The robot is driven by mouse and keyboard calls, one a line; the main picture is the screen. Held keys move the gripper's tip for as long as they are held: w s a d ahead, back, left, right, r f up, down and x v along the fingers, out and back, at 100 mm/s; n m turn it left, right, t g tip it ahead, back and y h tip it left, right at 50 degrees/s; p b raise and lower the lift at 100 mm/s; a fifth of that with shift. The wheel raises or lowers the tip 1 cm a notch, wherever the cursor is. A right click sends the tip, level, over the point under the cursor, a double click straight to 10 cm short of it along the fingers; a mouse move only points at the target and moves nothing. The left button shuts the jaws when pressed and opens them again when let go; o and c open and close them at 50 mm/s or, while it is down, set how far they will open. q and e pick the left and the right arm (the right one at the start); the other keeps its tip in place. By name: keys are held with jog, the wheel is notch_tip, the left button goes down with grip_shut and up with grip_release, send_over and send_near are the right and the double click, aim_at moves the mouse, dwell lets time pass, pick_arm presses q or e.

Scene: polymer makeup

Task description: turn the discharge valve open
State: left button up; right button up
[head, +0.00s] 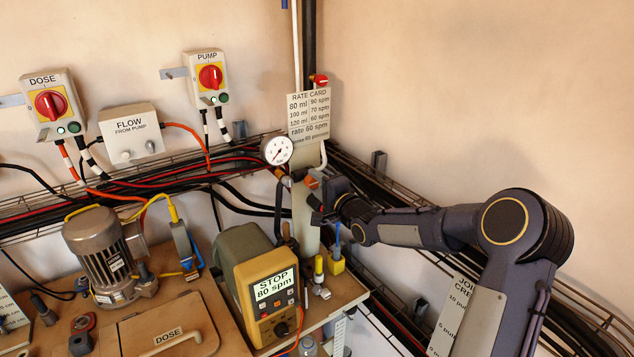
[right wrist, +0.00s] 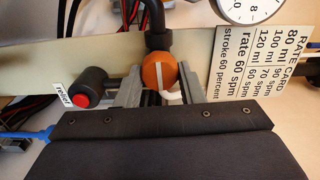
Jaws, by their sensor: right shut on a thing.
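An orange valve knob (right wrist: 158,72) with a white line across it sits on a black pipe fitting in the right wrist view. It also shows in the head view (head: 312,182), partly hidden beside my right gripper. I see no label on it that reads discharge. My right gripper (right wrist: 157,88) has its two grey fingers on either side of the knob and is shut on it. In the head view the right gripper (head: 322,202) is at the pipe below the gauge. My left gripper is not in view.
A pressure gauge (head: 277,151) and a rate card (head: 309,116) are just above the knob. A red-tipped relief fitting (right wrist: 82,100) is left of the fingers. The yellow pump controller (head: 262,290) reads STOP, 80 spm. Cable trays run along both walls.

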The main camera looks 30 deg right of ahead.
jog(key=shift+m, duration=0.3)
jog(key=o, duration=0.9)
jog(key=shift+o, duration=0.2)
jog(key=shift+s+d, duration=0.15)
jog(key=shift+s, duration=0.2)
jog(key=s+b, duration=0.1)
jog(key=s, duration=0.6)
jog(key=shift+d+b, duration=0.35)
jog(key=shift+d, duration=0.05)
